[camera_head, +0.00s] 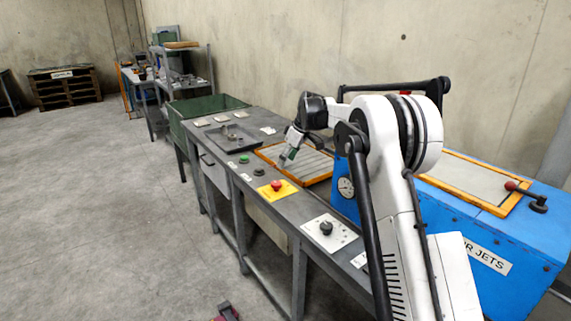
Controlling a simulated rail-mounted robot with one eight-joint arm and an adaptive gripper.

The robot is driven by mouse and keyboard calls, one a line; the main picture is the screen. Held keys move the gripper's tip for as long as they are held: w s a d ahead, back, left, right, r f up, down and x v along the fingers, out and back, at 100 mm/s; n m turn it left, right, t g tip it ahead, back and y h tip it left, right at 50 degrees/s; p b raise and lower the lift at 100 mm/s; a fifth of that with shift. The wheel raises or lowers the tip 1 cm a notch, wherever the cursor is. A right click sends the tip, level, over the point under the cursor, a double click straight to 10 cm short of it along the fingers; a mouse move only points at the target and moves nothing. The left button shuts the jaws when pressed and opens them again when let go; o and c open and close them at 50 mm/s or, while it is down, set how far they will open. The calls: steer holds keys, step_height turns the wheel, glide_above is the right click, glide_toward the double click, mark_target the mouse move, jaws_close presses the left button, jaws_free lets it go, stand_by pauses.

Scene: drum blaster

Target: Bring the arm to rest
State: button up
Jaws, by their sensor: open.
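My arm (395,160) rises from the lower right and bends at a white elbow. Its forearm reaches away over the grey workbench. My gripper (284,161) points down over the orange-framed tray (309,178) on the bench. It is small in the view; its jaws are open and I see nothing between them. I cannot tell whether the tips touch the tray or hang above it.
The grey bench (305,229) carries a red button on a yellow plate (277,189), a black knob (326,228), a green button (244,159) and a dark tray (228,138). The blue cabinet (497,240) stands right. Floor on the left is clear.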

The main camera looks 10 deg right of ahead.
steer(key=shift+r, duration=0.1)
steer(key=s+a+r+m+t+h, duration=0.1)
steer(key=s+r+m, duration=0.1)
steer(key=s+r, duration=0.5)
steer(key=s+a+r+m, duration=0.1)
steer(key=s+r, duration=0.2)
steer(key=s, duration=0.8)
steer(key=s+a+r+m+t+h, duration=0.1)
steer(key=s+r+m, duration=0.1)
steer(key=s+r, duration=0.5)
steer(key=s+f+m, duration=0.1)
steer(key=s+f, duration=0.3)
steer(key=s, duration=0.6)
steer(key=s+f+m+t, duration=0.1)
steer(key=s+f, duration=0.3)
steer(key=s, duration=0.6)
steer(key=s+f+m+t+h, duration=0.1)
steer(key=s+f+m, duration=0.1)
steer(key=s, duration=0.9)
steer(key=shift+a+f, duration=0.25)
steer(key=shift+f, duration=0.65)
